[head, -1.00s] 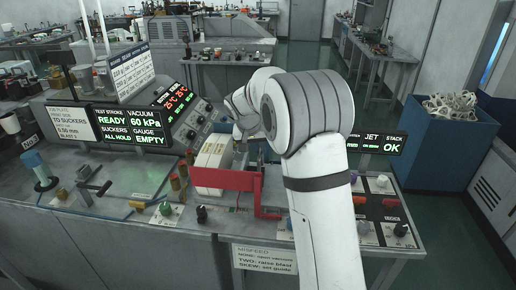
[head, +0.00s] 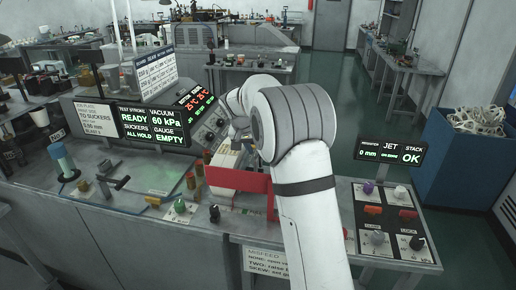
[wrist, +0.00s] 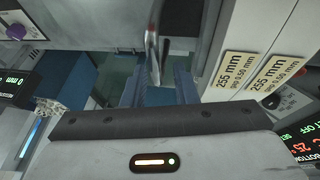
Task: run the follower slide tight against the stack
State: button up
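A cream block, perhaps the stack or its housing (head: 228,160), sits behind a red guard (head: 240,180) on the machine bench. I cannot pick out the follower slide for certain. My gripper (head: 237,133) is above and behind that block in the head view, mostly hidden by my white arm. In the wrist view, narrow metal pieces (wrist: 154,52) stand beyond the dark bar of my gripper's body. I cannot tell whether they are fingers or slide parts, nor whether anything is held.
The left screen (head: 150,124) reads READY, 60 kPa, ALL HOLD, EMPTY. The right screen (head: 391,153) reads 0 mm, JET, STACK OK. Yellow 255 mm plates (wrist: 235,75) lie right in the wrist view. Knobs (head: 376,237) line the front right. A blue bin (head: 455,165) stands right.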

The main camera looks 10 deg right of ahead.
jog(key=shift+o, duration=0.6)
jog(key=shift+s+d, duration=0.15)
jog(key=shift+d, duration=0.05)
jog(key=b+v, duration=0.1)
jog(key=v, duration=0.6)
jog(key=shift+a+r+b, duration=0.2)
jog(key=shift+r+b, duration=0.1)
jog(key=shift+r, duration=0.05)
jog(key=shift+s, duration=0.1)
jog(key=s+r+n+y, duration=0.2)
jog(key=s+n, duration=0.1)
jog(key=s, duration=1.7)
jog(key=s+f+n+y, duration=0.1)
jog(key=s+f, duration=0.2)
jog(key=s, duration=0.6)
jog(key=s+a+f, duration=0.1)
jog(key=s+f, duration=0.3)
jog(key=s, duration=0.5)
jog(key=shift+n+y, duration=0.4)
